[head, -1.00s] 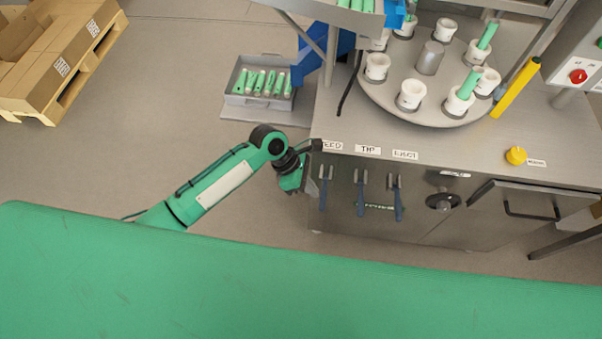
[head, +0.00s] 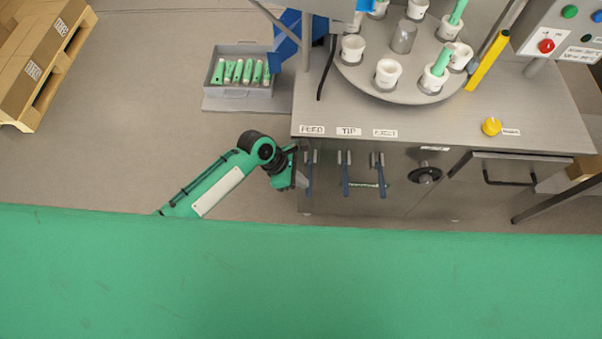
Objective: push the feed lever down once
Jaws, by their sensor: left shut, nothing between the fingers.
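The feed lever (head: 310,176) is the leftmost of three blue-handled levers on the front of the steel machine, below the "FEED" label (head: 311,130). It hangs at about the same height as the tip lever (head: 346,178) and the third lever (head: 380,178). My left gripper (head: 301,181) is shut and empty, close beside the feed lever on its left. I cannot tell whether it touches the lever. The fingertips are small and partly hidden by the green wrist. My right gripper is out of view.
A round plate with white cups (head: 388,73) stands on the machine top (head: 460,120). A yellow knob (head: 491,126) and a drawer handle (head: 510,182) are to the right. A grey tray (head: 215,90) of green tubes lies at the left.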

